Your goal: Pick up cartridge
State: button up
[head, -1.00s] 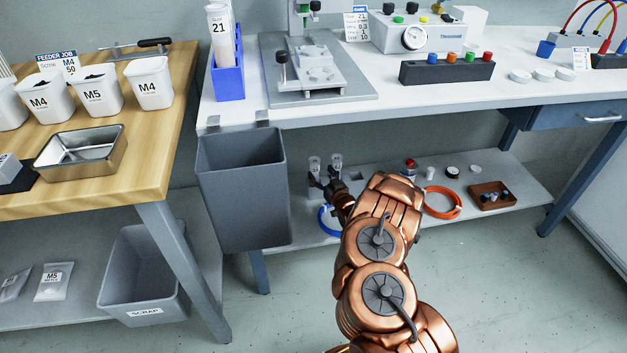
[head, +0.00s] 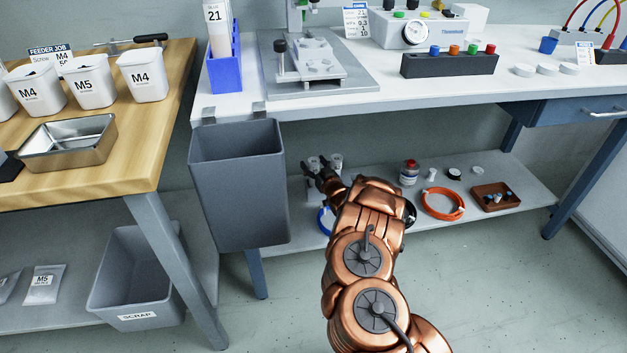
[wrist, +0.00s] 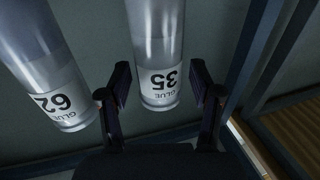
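Two clear cartridges with white GLUE labels fill the wrist view. One (wrist: 158,45), its upside-down label seeming to read 35, lies between my gripper's fingers in the picture. The other (wrist: 38,60) is at the left, outside the fingers. My gripper (wrist: 160,82) is open, one finger on each side of the middle cartridge, with gaps visible. I cannot tell how far the fingertips reach along it. In the head view my gripper (head: 317,176) is at the lower shelf, at the cartridge tops (head: 336,160), and my arm hides much there. Another cartridge (head: 218,30) marked 21 stands in a blue holder (head: 226,76) on the bench.
A grey bin (head: 238,190) hangs just left of my gripper. The white bench top (head: 440,96) overhangs the shelf (head: 530,185). A red-capped bottle (head: 409,173), orange ring (head: 443,203) and brown tray (head: 496,198) lie right of my arm.

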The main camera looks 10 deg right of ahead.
grip_shut()
dwell(0.3)
jog(key=shift+r, duration=0.1)
